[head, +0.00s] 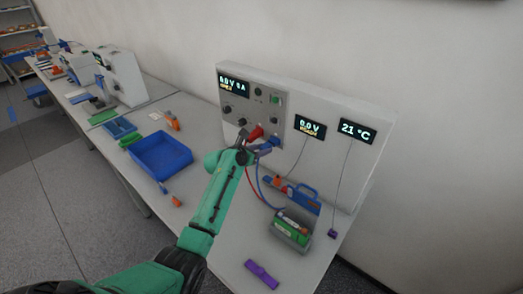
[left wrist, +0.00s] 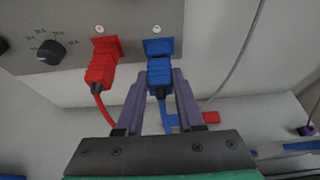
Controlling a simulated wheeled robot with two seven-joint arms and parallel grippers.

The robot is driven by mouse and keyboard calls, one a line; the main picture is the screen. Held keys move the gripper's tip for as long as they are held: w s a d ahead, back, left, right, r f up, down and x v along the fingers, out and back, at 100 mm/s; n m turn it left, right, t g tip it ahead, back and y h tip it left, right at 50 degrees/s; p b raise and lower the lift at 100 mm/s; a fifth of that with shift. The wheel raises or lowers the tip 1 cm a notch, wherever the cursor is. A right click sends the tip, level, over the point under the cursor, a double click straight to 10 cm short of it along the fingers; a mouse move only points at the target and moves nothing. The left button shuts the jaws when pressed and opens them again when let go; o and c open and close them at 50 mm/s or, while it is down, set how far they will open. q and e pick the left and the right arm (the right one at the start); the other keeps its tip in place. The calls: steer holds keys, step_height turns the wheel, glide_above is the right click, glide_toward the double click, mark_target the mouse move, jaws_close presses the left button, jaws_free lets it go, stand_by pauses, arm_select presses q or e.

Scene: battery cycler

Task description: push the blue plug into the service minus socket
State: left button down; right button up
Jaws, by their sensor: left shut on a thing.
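The blue plug (left wrist: 160,77) is held between the purple fingers of my left gripper (left wrist: 162,88). It also shows in the head view (head: 266,146), close to the panel. Its front end lines up with and meets the blue minus socket (left wrist: 158,46) under a round label; I cannot tell how deep it sits. My left gripper (head: 251,144) is at the panel's lower edge, with the socket mostly hidden in the head view. My right gripper is not in view.
A red plug (left wrist: 100,71) sits in the red socket (left wrist: 105,46) just left of the blue one. Red and blue cables hang to a battery tray (head: 291,236). A blue bin (head: 160,155) and a purple piece (head: 261,274) are on the bench.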

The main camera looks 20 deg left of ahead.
arm_select(q)
steer(key=shift+w+d, duration=0.15)
steer(key=shift+w, duration=0.3)
steer(key=shift+c, duration=2.2)
jaws_free()
steer(key=shift+s, duration=0.1)
